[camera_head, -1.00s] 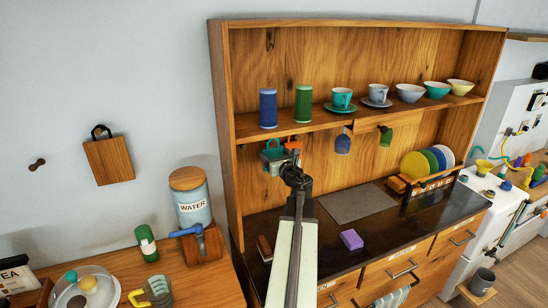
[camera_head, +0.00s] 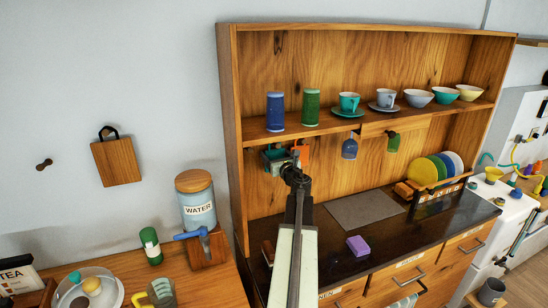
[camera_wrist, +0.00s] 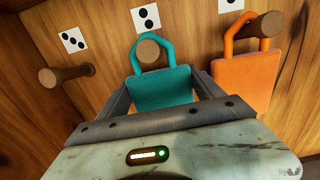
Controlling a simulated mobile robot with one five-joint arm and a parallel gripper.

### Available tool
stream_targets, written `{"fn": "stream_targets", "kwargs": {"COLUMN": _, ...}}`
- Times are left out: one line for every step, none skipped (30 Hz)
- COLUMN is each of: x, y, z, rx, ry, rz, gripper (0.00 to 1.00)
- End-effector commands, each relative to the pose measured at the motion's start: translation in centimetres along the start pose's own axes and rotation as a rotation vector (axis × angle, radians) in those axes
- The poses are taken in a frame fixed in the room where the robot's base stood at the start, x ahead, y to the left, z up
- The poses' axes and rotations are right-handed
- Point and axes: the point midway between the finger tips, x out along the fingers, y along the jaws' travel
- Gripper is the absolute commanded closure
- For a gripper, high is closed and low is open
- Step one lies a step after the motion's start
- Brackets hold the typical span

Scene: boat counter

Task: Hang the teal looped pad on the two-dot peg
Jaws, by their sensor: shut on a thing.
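The teal looped pad (camera_wrist: 160,88) is between the two fingers of my gripper (camera_wrist: 162,96), which is shut on it. Its loop points up in the wrist view. The end of the wooden two-dot peg (camera_wrist: 150,50) shows inside the loop, under the two-dot label (camera_wrist: 146,18). I cannot tell whether the loop is around the peg or just in front of it. In the head view my gripper (camera_head: 294,170) is at the cabinet's back panel, under the shelf, and partly covers the pad.
An orange looped pad (camera_wrist: 243,80) hangs on the peg to the right, close to my gripper. The three-dot peg (camera_wrist: 66,75) at left is bare. A blue pad (camera_head: 349,149) and a green pad (camera_head: 393,143) hang further right. A purple block (camera_head: 358,245) lies on the dark counter.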

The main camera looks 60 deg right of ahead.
Motion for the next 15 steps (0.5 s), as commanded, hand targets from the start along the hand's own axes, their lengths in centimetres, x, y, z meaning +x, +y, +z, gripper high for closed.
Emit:
{"fn": "stream_targets", "kwargs": {"x": -0.01, "y": -0.01, "z": 0.03, "rx": 0.0, "ry": 0.0, "rz": 0.0, "gripper": 0.64}}
{"fn": "stream_targets", "kwargs": {"x": -0.02, "y": -0.02, "z": 0.04, "rx": 0.0, "ry": 0.0, "rz": 0.0, "gripper": 0.64}}
{"fn": "stream_targets", "kwargs": {"x": -0.02, "y": -0.03, "z": 0.04, "rx": 0.0, "ry": 0.0, "rz": 0.0, "gripper": 0.64}}
{"fn": "stream_targets", "kwargs": {"x": -0.02, "y": -0.03, "z": 0.04, "rx": 0.0, "ry": 0.0, "rz": 0.0, "gripper": 0.64}}
{"fn": "stream_targets", "kwargs": {"x": -0.03, "y": -0.04, "z": 0.04, "rx": 0.0, "ry": 0.0, "rz": -0.001, "gripper": 0.64}}
{"fn": "stream_targets", "kwargs": {"x": -0.03, "y": -0.05, "z": 0.04, "rx": 0.0, "ry": 0.0, "rz": -0.001, "gripper": 0.64}}
{"fn": "stream_targets", "kwargs": {"x": -0.03, "y": -0.05, "z": 0.04, "rx": 0.0, "ry": 0.0, "rz": -0.001, "gripper": 0.64}}
{"fn": "stream_targets", "kwargs": {"x": -0.03, "y": -0.06, "z": 0.04, "rx": 0.0, "ry": 0.0, "rz": -0.001, "gripper": 0.64}}
{"fn": "stream_targets", "kwargs": {"x": -0.04, "y": -0.06, "z": 0.04, "rx": 0.0, "ry": 0.0, "rz": -0.001, "gripper": 0.64}}
{"fn": "stream_targets", "kwargs": {"x": -0.04, "y": -0.07, "z": 0.04, "rx": 0.0, "ry": 0.0, "rz": -0.001, "gripper": 0.64}}
{"fn": "stream_targets", "kwargs": {"x": -0.04, "y": -0.07, "z": 0.04, "rx": 0.0, "ry": 0.0, "rz": -0.001, "gripper": 0.64}}
{"fn": "stream_targets", "kwargs": {"x": -0.04, "y": -0.07, "z": 0.04, "rx": 0.0, "ry": 0.0, "rz": -0.001, "gripper": 0.2}}
{"fn": "stream_targets", "kwargs": {"x": -0.04, "y": -0.08, "z": 0.04, "rx": 0.0, "ry": 0.0, "rz": -0.001, "gripper": 0.12}}
{"fn": "stream_targets", "kwargs": {"x": -0.04, "y": -0.09, "z": 0.04, "rx": 0.0, "ry": 0.0, "rz": -0.001, "gripper": 0.04}}
{"fn": "stream_targets", "kwargs": {"x": -0.05, "y": -0.09, "z": 0.04, "rx": 0.0, "ry": 0.0, "rz": -0.001, "gripper": 0.0}}
